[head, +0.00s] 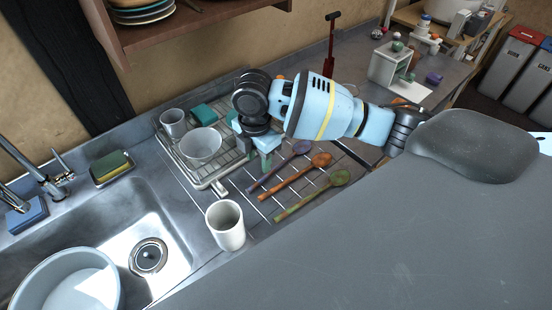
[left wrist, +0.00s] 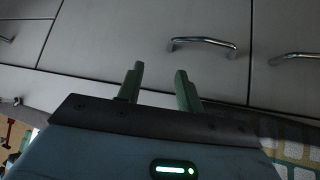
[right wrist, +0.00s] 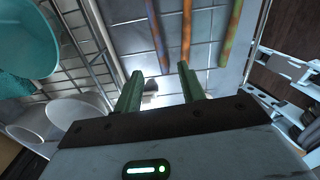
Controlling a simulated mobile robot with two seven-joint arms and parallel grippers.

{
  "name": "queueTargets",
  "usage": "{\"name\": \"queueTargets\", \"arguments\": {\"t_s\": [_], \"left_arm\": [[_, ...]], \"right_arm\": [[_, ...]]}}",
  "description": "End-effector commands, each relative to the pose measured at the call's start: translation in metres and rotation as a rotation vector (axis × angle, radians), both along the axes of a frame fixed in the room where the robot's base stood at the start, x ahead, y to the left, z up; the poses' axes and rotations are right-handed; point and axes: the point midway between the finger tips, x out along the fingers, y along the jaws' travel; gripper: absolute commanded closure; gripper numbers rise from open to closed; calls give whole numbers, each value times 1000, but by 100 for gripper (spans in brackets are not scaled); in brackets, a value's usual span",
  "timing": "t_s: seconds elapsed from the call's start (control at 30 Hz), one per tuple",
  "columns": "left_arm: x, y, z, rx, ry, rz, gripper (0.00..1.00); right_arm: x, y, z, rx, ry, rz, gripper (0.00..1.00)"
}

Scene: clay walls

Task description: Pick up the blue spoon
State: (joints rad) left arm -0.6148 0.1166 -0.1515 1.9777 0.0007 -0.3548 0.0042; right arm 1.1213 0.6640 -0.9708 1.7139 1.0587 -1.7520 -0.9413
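The blue spoon (head: 278,168), a purplish blue, lies on the wire rack, leftmost of three spoons. In the right wrist view its handle (right wrist: 157,35) runs up ahead of the fingers. My right gripper (head: 265,160) is over the rack, just left of the spoon's upper part. The right wrist view shows its fingers (right wrist: 160,85) apart and nothing between them. My left gripper (left wrist: 160,82) is out of the head view. Its fingers are apart and empty, facing grey drawer fronts.
An orange spoon (head: 294,178) and a green spoon (head: 310,196) lie beside the blue one. A white cup (head: 226,228) stands at the rack's front. A bowl (head: 201,146) sits in the dish rack to the left. A shelf (head: 190,30) hangs above; the sink (head: 185,255) is front left.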

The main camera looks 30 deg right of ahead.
Motion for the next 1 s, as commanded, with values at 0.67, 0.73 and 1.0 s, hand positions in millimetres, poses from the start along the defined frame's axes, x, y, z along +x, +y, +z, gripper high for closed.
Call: {"name": "queueTargets", "arguments": {"t_s": [0.67, 0.73, 1.0], "left_arm": [[-4, -1, -5, -1, 11, 0, 64], [-4, -1, -5, -1, 12, 0, 64], [-5, -1, -7, -2, 15, 1, 64]], "right_arm": [[2, -2, -51, 0, 2, -2, 60], [2, -2, -61, 0, 2, -1, 60], [3, -2, -78, 0, -2, 0, 60]]}}
